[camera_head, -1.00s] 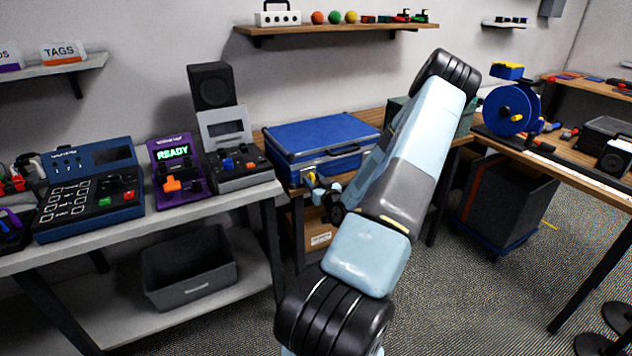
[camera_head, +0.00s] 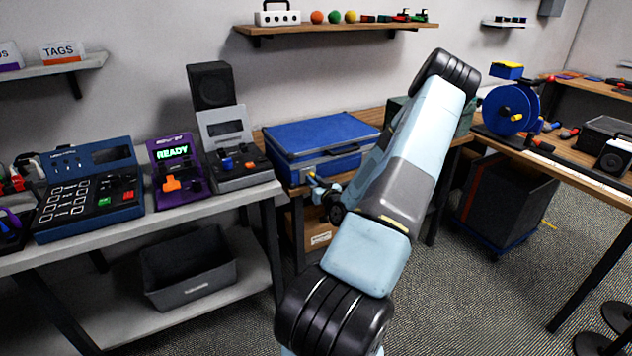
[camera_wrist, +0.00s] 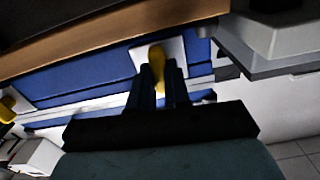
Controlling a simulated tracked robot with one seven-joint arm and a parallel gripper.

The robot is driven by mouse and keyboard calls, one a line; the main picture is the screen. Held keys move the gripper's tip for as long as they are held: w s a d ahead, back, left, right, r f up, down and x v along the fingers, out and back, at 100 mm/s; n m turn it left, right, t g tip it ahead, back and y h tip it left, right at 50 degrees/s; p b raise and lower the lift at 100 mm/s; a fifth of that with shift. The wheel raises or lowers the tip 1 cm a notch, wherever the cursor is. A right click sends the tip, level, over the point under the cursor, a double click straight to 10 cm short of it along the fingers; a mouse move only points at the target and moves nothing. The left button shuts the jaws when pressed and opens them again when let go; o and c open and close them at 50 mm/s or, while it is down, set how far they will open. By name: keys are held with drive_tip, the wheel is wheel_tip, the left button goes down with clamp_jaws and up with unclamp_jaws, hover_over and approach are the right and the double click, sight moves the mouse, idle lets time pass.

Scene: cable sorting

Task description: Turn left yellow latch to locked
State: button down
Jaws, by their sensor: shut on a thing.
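The blue case (camera_head: 318,133) lies closed on the wooden bench, its front toward me. The left yellow latch (camera_wrist: 157,62) is on a white plate on the case front. In the wrist view it sits between the two dark fingertips of my gripper (camera_wrist: 159,80), which is shut on it. The latch points roughly along the fingers, slightly tilted. In the head view my gripper (camera_head: 320,184) is at the left of the case front, and only a little yellow shows there. The other yellow latch (camera_wrist: 6,108) is at the wrist view's left edge; my arm hides it in the head view.
A grey table (camera_head: 215,204) with a purple READY device (camera_head: 178,172) and other consoles stands just left of the case. The bench edge (camera_wrist: 120,32) runs close to my gripper. A blue reel (camera_head: 510,108) stands on the right bench.

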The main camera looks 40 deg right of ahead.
drive_tip(key=shift+s+d+f+m, duration=0.1)
drive_tip(key=shift+d+f+m, duration=0.05)
drive_tip(key=shift+m, duration=2.7)
drive_tip(key=shift+s+d+f+m, duration=0.1)
drive_tip(key=shift+m, duration=2.7)
drive_tip(key=shift+s+d+f+m, duration=0.1)
drive_tip(key=shift+d+f+m, duration=0.05)
drive_tip(key=shift+m, duration=2.7)
drive_tip(key=c, duration=1.1)
unclamp_jaws()
drive_tip(key=shift+w+a, duration=0.1)
drive_tip(key=shift+c, duration=0.2)
drive_tip(key=shift+o, duration=0.3)
drive_tip(key=shift+r, duration=0.1)
